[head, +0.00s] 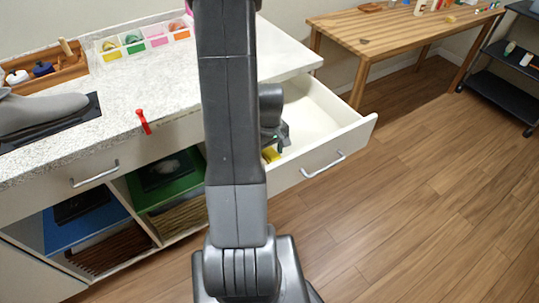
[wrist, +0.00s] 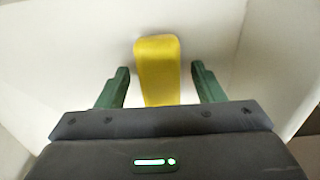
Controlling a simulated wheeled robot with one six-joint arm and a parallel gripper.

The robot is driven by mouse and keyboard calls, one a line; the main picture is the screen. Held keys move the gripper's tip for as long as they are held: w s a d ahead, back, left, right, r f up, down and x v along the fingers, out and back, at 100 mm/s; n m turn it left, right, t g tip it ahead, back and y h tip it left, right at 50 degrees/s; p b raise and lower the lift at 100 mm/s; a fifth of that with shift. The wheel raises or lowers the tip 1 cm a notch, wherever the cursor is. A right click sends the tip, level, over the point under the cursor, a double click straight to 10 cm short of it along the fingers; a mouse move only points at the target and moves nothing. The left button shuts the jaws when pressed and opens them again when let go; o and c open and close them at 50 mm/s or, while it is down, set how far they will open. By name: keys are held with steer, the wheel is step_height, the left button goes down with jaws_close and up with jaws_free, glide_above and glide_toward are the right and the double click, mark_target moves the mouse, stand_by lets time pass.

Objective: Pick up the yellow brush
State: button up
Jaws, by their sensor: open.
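The yellow brush (wrist: 158,62) lies in the open white drawer and shows in the wrist view as a rounded yellow block between my two green fingers. My gripper (wrist: 160,80) is open around it, with a gap on each side and neither finger visibly touching it. The lower part of the brush is hidden behind the gripper body. In the head view, a small piece of the yellow brush (head: 270,154) shows beside my arm, and my gripper (head: 280,140) is inside the drawer, mostly hidden by the arm.
The open drawer (head: 352,133) has walls close around my gripper. A red clip-like item (head: 143,121) lies near the counter's front edge. A compartment tray (head: 145,38), wooden caddy (head: 45,73) and grey object (head: 40,112) stand on the counter. A wooden table (head: 400,27) stands behind; the floor at right is clear.

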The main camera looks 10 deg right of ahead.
mark_target(270, 151)
stand_by(0.3)
steer(key=c, duration=1.2)
steer(key=shift+w+r+p, duration=0.1)
steer(key=shift+r+p, duration=0.2)
steer(key=shift+r, duration=0.35)
step_height(270, 151, up, 9)
steer(key=shift+r, duration=0.1)
